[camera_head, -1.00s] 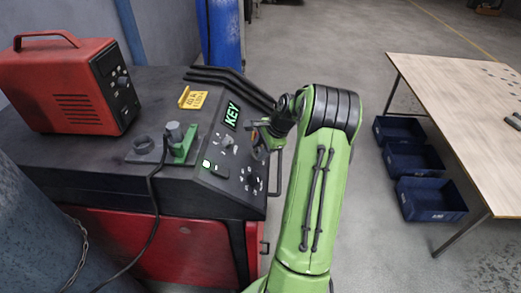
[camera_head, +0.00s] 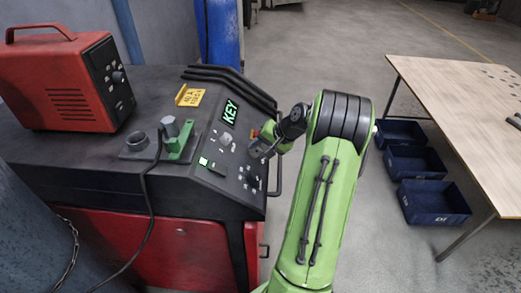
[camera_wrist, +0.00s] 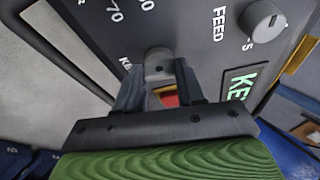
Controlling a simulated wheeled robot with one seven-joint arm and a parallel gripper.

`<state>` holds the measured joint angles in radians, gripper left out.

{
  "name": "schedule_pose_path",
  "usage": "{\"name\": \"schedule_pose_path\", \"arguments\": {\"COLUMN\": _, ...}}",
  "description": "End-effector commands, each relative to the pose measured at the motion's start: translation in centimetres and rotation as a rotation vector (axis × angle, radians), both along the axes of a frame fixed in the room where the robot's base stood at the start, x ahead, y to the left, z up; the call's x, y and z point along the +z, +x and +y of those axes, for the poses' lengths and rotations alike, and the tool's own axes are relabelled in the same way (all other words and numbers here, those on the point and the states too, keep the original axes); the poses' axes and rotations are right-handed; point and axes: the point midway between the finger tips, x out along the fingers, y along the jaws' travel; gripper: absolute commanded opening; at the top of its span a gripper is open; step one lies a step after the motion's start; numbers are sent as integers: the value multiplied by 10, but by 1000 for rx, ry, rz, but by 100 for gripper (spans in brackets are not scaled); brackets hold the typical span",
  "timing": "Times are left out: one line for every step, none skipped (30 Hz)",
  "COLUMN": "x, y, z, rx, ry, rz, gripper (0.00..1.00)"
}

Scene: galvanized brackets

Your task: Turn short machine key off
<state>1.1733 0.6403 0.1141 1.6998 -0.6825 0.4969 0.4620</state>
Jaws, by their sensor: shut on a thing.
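The machine's sloped control panel (camera_head: 212,178) carries a lit green KEY display (camera_head: 229,113), also partly visible in the wrist view (camera_wrist: 240,92). My gripper (camera_head: 256,152) is at the panel's right side. In the wrist view its two dark fingers (camera_wrist: 160,78) are closed around a small grey key (camera_wrist: 158,60) beside a partly hidden "KE" label. The fingers hide part of the key, and its exact angle is hard to tell.
A grey FEED knob (camera_wrist: 262,20) sits close by on the panel. A red-yellow part (camera_head: 254,133) is just behind my gripper. A green fixture (camera_head: 181,140) and red box (camera_head: 66,80) stand on the machine top. A wooden table (camera_head: 455,100) is at right.

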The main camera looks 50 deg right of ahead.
Motion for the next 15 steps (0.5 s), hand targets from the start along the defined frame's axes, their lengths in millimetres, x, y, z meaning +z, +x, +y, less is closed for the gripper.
{"name": "schedule_pose_path", "arguments": {"x": -1, "y": 0, "z": -1, "rx": 19, "ry": -14, "rz": -12, "gripper": 8}}
{"name": "schedule_pose_path", "arguments": {"x": -1, "y": 0, "z": -1, "rx": 31, "ry": -22, "rz": -18, "gripper": 8}}
{"name": "schedule_pose_path", "arguments": {"x": -1, "y": 0, "z": -1, "rx": 44, "ry": -30, "rz": -24, "gripper": 8}}
{"name": "schedule_pose_path", "arguments": {"x": -1, "y": 0, "z": -1, "rx": 55, "ry": -36, "rz": -28, "gripper": 8}}
{"name": "schedule_pose_path", "arguments": {"x": -1, "y": 0, "z": -1, "rx": 64, "ry": -41, "rz": -33, "gripper": 8}}
{"name": "schedule_pose_path", "arguments": {"x": -1, "y": 0, "z": -1, "rx": 74, "ry": -47, "rz": -39, "gripper": 8}}
{"name": "schedule_pose_path", "arguments": {"x": -1, "y": 0, "z": -1, "rx": 81, "ry": -52, "rz": -42, "gripper": 8}}
{"name": "schedule_pose_path", "arguments": {"x": 0, "y": 0, "z": -1, "rx": 88, "ry": -56, "rz": -45, "gripper": 8}}
{"name": "schedule_pose_path", "arguments": {"x": -1, "y": 0, "z": -1, "rx": 94, "ry": -60, "rz": -48, "gripper": 8}}
{"name": "schedule_pose_path", "arguments": {"x": 0, "y": -1, "z": -1, "rx": 98, "ry": -63, "rz": -49, "gripper": 8}}
{"name": "schedule_pose_path", "arguments": {"x": 0, "y": -1, "z": -1, "rx": 102, "ry": -65, "rz": -52, "gripper": 8}}
{"name": "schedule_pose_path", "arguments": {"x": 0, "y": -1, "z": -1, "rx": 107, "ry": -67, "rz": -53, "gripper": 8}}
{"name": "schedule_pose_path", "arguments": {"x": 0, "y": -1, "z": -1, "rx": 109, "ry": -69, "rz": -54, "gripper": 8}}
{"name": "schedule_pose_path", "arguments": {"x": 0, "y": 0, "z": -1, "rx": 112, "ry": -70, "rz": -56, "gripper": 8}}
{"name": "schedule_pose_path", "arguments": {"x": 0, "y": -1, "z": -1, "rx": 114, "ry": -71, "rz": -57, "gripper": 8}}
